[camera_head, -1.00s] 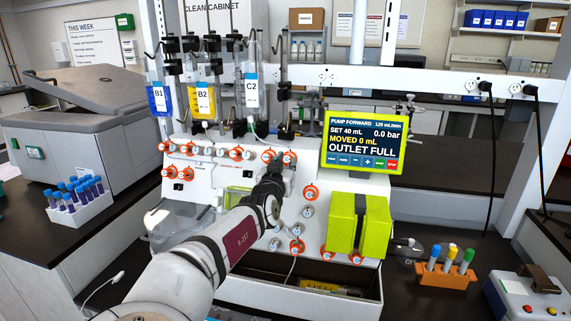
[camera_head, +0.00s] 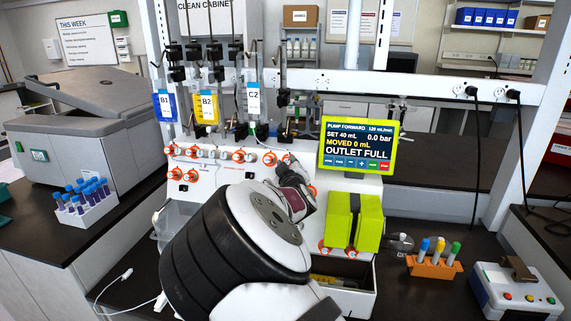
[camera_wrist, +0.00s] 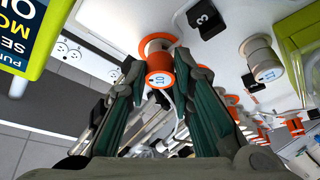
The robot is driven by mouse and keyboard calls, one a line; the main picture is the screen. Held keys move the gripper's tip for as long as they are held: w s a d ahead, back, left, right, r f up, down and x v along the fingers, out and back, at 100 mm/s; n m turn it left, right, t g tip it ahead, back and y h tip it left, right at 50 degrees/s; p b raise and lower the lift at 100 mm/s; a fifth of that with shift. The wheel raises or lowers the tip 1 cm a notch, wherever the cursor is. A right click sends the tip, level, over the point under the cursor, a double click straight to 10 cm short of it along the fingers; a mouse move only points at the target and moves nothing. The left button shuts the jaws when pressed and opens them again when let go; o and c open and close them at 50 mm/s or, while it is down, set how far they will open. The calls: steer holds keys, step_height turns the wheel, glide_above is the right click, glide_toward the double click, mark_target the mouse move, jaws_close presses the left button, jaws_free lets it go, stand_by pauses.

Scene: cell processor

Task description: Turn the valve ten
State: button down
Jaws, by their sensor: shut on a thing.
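Valve ten is an orange knob with a round face marked 10 (camera_wrist: 158,81), seen in the wrist view at the upper middle. My gripper (camera_wrist: 161,72) is shut on it, with one dark green finger on either side of the orange collar. In the head view my arm reaches to the white valve panel (camera_head: 206,188), and my wrist covers the gripper and most of the knob. The display (camera_head: 357,146) reads OUTLET FULL, MOVED 0 mL.
Valve 11 (camera_wrist: 262,66) sits close by on the panel. Orange valves (camera_head: 196,153) line the panel's left. Hanging bags B1 (camera_head: 163,105), B2 (camera_head: 207,108) and C2 (camera_head: 254,102) are above. A yellow-green block (camera_head: 340,223) stands at right, near an orange tube rack (camera_head: 434,266).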

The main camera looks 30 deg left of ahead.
steer(key=n, duration=0.1)
steer(key=n+g, duration=0.1)
steer(key=n, duration=0.1)
steer(key=n+g, duration=0.1)
steer(key=n, duration=0.1)
steer(key=shift+w+r, duration=0.1)
steer(key=shift+r, duration=0.15)
steer(key=shift+r+n+g, duration=0.1)
steer(key=shift+n+g, duration=0.8)
steer(key=shift+n, duration=1.4)
steer(key=c, duration=1.4)
jaws_free()
steer(key=shift+d, duration=0.1)
steer(key=v, duration=1.2)
